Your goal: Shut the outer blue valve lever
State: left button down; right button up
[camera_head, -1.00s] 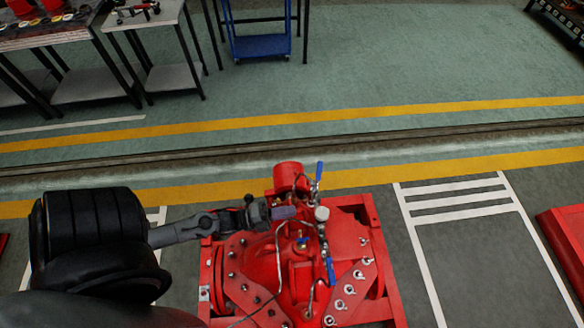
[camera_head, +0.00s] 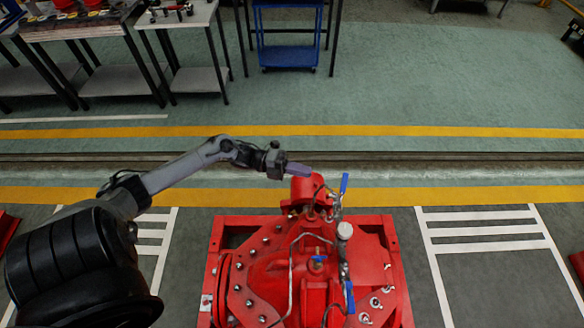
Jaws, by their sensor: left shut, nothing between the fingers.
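The red pumpset (camera_head: 262,262) stands at the bottom middle of the head view. On it show a blue lever (camera_head: 344,184) standing upright at the far end, a second blue lever (camera_head: 350,296) at the near right, and a small blue handle (camera_head: 318,261) between them. I cannot tell for certain which one is the outer lever. My left gripper (camera_head: 300,169) is shut and empty. In the picture it lies just left of the upright blue lever, over the top of the red cylinder, apart from the lever. My right gripper is not in view.
Thin metal pipes and a round pale cap (camera_head: 344,230) stick up on the pumpset near the levers. Work tables (camera_head: 80,87) and a blue cart (camera_head: 290,56) stand far back.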

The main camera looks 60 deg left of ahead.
aim_at(343, 191)
pick_arm(q)
jog(key=p+x, duration=0.1)
jog(key=x, duration=0.8)
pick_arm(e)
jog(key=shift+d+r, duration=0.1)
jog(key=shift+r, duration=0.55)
pick_arm(q)
jog(key=shift+f, duration=0.1)
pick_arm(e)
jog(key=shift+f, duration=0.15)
